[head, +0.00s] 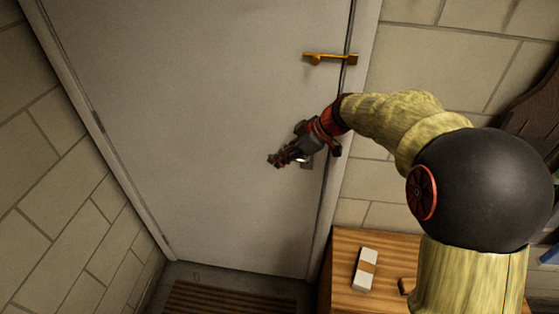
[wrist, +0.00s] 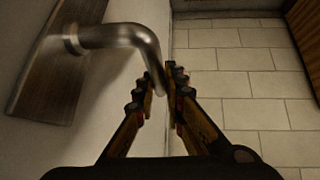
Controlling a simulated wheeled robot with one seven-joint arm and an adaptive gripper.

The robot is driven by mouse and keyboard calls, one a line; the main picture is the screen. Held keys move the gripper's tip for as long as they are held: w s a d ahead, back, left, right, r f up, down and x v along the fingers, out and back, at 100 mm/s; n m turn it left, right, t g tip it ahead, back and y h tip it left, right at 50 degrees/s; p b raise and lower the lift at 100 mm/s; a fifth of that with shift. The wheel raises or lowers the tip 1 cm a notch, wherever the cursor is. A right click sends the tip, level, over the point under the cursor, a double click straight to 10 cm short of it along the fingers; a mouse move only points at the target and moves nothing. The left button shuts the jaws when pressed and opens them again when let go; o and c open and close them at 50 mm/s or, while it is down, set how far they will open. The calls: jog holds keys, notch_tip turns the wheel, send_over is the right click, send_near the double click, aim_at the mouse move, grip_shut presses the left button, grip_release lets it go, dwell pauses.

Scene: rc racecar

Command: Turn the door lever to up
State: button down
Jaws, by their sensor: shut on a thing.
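The door lever (wrist: 120,36) is a bent metal handle in the wrist view. It comes out of a brown back plate (wrist: 48,95) on the left and bends toward my fingers. My gripper (wrist: 165,88) is shut on the lever's free end, with a finger on each side of it. In the head view my gripper (head: 276,159) is close to the pale door (head: 200,100), near its right edge. It hides most of the lever there, and only a bit of metal and plate shows beside it.
A brass latch (head: 330,58) sits higher on the door's right edge. A wooden cabinet (head: 342,285) stands at the lower right with a white banded block (head: 366,268) on it. A striped mat (head: 225,298) lies on the floor. A block wall (head: 50,190) runs along the left.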

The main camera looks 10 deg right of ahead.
jog(key=shift+r, duration=0.1)
jog(key=c, duration=1.8)
grip_release()
jog(key=shift+c, duration=0.2)
jog(key=v, duration=1.2)
